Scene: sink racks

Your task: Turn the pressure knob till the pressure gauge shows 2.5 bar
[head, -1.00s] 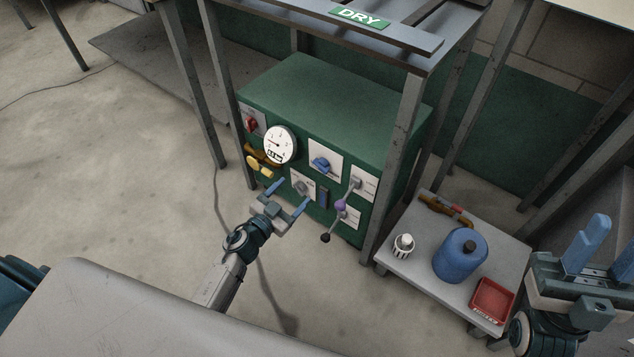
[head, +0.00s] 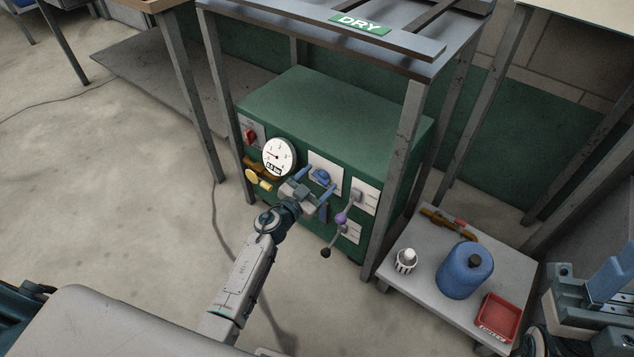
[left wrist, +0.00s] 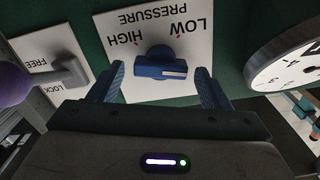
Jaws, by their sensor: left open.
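The blue pressure knob (head: 321,177) sits on a white plate on the green cabinet's front. In the left wrist view the knob (left wrist: 160,66) lies between my open fingers, with a gap on either side. Its white mark is at the right end. The plate (left wrist: 130,18) reads PRESSURE, LOW and HIGH, upside down. My left gripper (head: 315,183) is open in front of the plate; it also shows in the left wrist view (left wrist: 162,90). The round pressure gauge (head: 279,155) is left of the knob. Its needle points left; its small readout is too blurred to read surely.
A grey lever with a purple ball (head: 341,218) is right of my left gripper. A red switch (head: 250,135) and yellow handle (head: 265,183) are left. A low table (head: 425,285) holds a blue jug (head: 464,270) and red tray (head: 497,317). My right gripper (head: 612,285) is partly cut off.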

